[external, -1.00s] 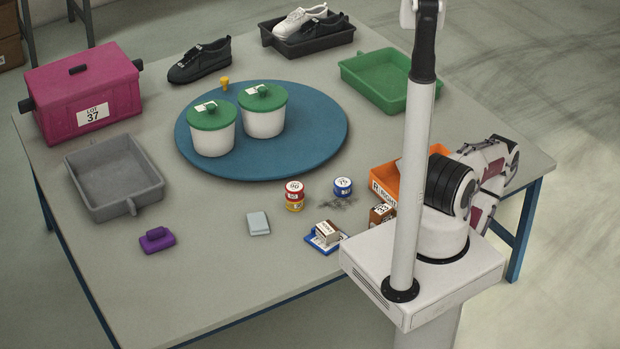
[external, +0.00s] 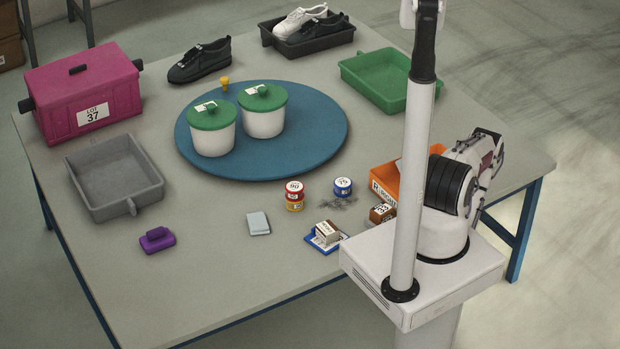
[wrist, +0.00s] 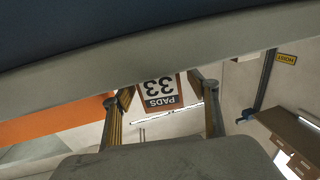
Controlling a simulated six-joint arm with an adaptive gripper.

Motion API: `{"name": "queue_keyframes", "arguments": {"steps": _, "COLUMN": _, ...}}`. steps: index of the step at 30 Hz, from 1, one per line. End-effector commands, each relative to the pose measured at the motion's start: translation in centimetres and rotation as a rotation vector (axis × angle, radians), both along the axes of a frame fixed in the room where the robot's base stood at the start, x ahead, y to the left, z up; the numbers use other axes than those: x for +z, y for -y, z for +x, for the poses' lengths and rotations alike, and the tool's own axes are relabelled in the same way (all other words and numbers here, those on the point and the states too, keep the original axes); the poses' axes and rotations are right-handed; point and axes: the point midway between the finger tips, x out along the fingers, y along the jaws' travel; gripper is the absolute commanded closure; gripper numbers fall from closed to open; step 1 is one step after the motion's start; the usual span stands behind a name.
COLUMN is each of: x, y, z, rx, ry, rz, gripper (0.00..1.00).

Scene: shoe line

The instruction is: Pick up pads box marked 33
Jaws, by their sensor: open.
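The pads box marked 33 (wrist: 160,93) shows upside down in the wrist view, its white label with a dark "PADS" band facing the camera. It appears between the two fingers of my gripper (wrist: 160,88), which are open and spread on either side of it. I cannot tell how far beyond the fingertips it lies. In the external view a small brown box with a white label (external: 382,213) sits beside the orange bin and is partly hidden by my arm; its number is too small to read surely. My gripper is hidden there.
The orange bin (external: 390,190) is close behind the brown box.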

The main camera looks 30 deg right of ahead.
Motion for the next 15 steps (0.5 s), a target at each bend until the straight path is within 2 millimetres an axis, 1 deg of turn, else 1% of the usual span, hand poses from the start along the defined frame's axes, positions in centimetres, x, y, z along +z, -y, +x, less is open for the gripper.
{"name": "queue_keyframes", "arguments": {"steps": 4, "x": 0.0, "y": 0.0, "z": -0.01, "rx": 0.0, "ry": 0.0, "rz": 0.0, "gripper": 0.41}}
{"name": "queue_keyframes", "arguments": {"steps": 5, "x": 0.0, "y": 0.0, "z": -0.01, "rx": 0.0, "ry": 0.0, "rz": 0.0, "gripper": 0.46}}
{"name": "queue_keyframes", "arguments": {"steps": 6, "x": 0.0, "y": 0.0, "z": -0.01, "rx": 0.0, "ry": 0.0, "rz": 0.0, "gripper": 0.57}}
{"name": "queue_keyframes", "arguments": {"steps": 8, "x": 0.0, "y": 0.0, "z": -0.01, "rx": 0.0, "ry": 0.0, "rz": 0.0, "gripper": 0.72}}
{"name": "queue_keyframes", "arguments": {"steps": 9, "x": 0.0, "y": 0.0, "z": -0.01, "rx": 0.0, "ry": 0.0, "rz": 0.0, "gripper": 0.83}}
{"name": "queue_keyframes", "arguments": {"steps": 15, "x": 0.01, "y": -0.01, "z": -0.01, "rx": 0.0, "ry": 0.0, "rz": 0.0, "gripper": 0.83}}
